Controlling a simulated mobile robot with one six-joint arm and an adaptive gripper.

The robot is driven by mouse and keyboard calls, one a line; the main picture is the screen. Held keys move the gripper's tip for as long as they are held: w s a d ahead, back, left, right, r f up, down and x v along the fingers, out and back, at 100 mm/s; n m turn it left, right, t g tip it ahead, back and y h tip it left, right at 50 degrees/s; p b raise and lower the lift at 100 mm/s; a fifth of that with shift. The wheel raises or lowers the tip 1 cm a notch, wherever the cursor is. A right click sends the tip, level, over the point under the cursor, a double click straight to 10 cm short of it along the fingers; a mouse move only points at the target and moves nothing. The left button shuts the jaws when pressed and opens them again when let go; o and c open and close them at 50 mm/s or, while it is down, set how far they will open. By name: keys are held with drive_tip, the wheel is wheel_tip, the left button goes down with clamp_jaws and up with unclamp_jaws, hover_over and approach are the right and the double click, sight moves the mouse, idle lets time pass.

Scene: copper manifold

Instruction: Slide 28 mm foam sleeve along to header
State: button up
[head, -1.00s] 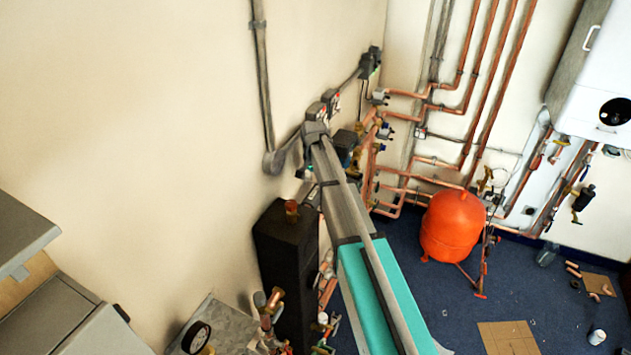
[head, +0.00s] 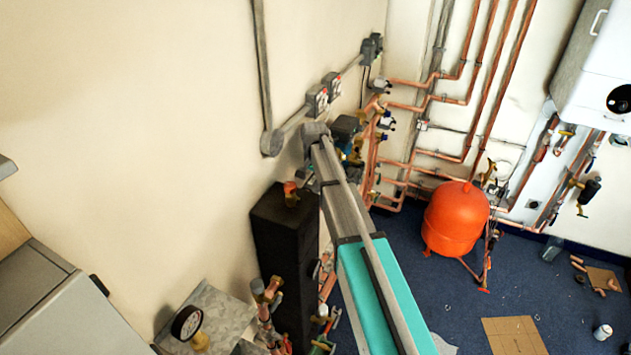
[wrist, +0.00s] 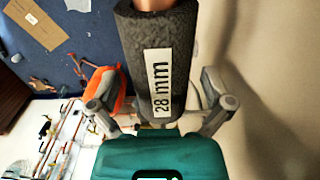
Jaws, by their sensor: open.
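The dark grey foam sleeve (wrist: 158,55), with a white "28 mm" label, sits around a copper pipe (wrist: 155,4) in the wrist view. My gripper (wrist: 160,108) is open, with one grey finger on each side of the sleeve. I cannot tell whether either finger touches it. In the head view my arm reaches away toward the left wall, and its far end hides the sleeve and most of the gripper. I cannot pick out the header with certainty.
A tall black unit (head: 284,235) stands left of my arm, with a pressure gauge (head: 187,322) nearer. A red vessel (head: 455,217) stands to the right below copper pipes (head: 487,85). Wall sockets (head: 325,95) are beyond my arm. Cardboard (head: 513,336) and loose fittings lie on the blue floor.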

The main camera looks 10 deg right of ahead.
drive_tip(key=shift+f+b, duration=0.3)
drive_tip(key=shift+f, duration=0.15)
drive_tip(key=c, duration=1)
drive_tip(key=shift+s+a, duration=0.35)
drive_tip(key=shift+s, duration=0.2)
drive_tip(key=shift+s+a, duration=0.35)
drive_tip(key=shift+s, duration=0.2)
